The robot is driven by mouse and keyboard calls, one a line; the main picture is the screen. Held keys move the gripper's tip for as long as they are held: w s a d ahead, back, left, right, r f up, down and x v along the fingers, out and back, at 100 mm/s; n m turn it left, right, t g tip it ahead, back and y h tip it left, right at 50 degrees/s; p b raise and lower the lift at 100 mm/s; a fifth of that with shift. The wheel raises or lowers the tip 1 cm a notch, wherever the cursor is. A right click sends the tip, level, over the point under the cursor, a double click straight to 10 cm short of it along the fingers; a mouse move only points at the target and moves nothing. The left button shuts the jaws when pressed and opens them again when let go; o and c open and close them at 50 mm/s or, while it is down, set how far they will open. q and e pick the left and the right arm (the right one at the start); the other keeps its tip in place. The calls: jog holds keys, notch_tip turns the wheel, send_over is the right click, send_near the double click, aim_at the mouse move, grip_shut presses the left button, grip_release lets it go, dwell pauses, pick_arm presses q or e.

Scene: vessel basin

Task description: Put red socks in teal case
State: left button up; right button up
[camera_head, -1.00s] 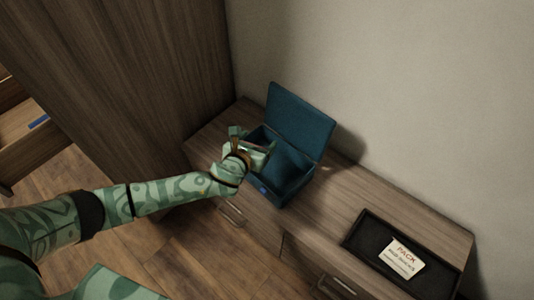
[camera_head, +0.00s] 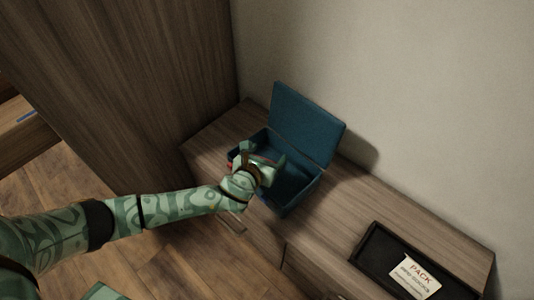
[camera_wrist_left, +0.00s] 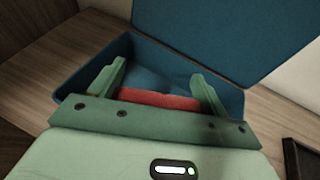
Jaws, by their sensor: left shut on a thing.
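The teal case (camera_head: 305,126) stands on the dresser top with its lid open, leaning back toward the wall. It also shows in the left wrist view (camera_wrist_left: 235,100). My left gripper (camera_head: 262,157) is over the case's opening, near its left side. In the left wrist view my left gripper (camera_wrist_left: 160,84) is shut on the red socks (camera_wrist_left: 158,99), a red bundle between its fingers with the case's inside beyond. In the head view only a small bit of red shows beside the gripper. My right gripper is not in view.
A black tray (camera_head: 370,238) with a white card (camera_head: 414,276) reading "PACK" lies on the dresser (camera_head: 350,200) to the right of the case. A tall wooden wardrobe (camera_head: 150,80) stands to the left. An open drawer or shelf shows at the far left.

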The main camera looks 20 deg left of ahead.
pick_arm(q)
jog(key=shift+f, duration=0.3)
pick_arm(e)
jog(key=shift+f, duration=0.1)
pick_arm(q)
jog(key=o, duration=1)
jog(key=shift+c, duration=0.2)
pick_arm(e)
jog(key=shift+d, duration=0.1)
pick_arm(q)
jog(key=shift+r, duration=0.1)
jog(key=shift+s+r+p, duration=0.2)
jog(key=shift+r+p, duration=0.1)
jog(key=shift+r, duration=0.2)
jog(key=shift+s+r+p, duration=0.2)
jog(key=shift+r+p, duration=0.1)
jog(key=shift+r, duration=0.15)
jog(key=p+v, duration=0.5)
jog(key=v, duration=0.6)
jog(key=shift+f, duration=0.3)
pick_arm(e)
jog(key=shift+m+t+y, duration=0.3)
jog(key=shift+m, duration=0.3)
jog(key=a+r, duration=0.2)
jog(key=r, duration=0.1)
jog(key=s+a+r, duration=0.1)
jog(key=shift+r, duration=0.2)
pick_arm(q)
jog(key=shift+s, duration=0.1)
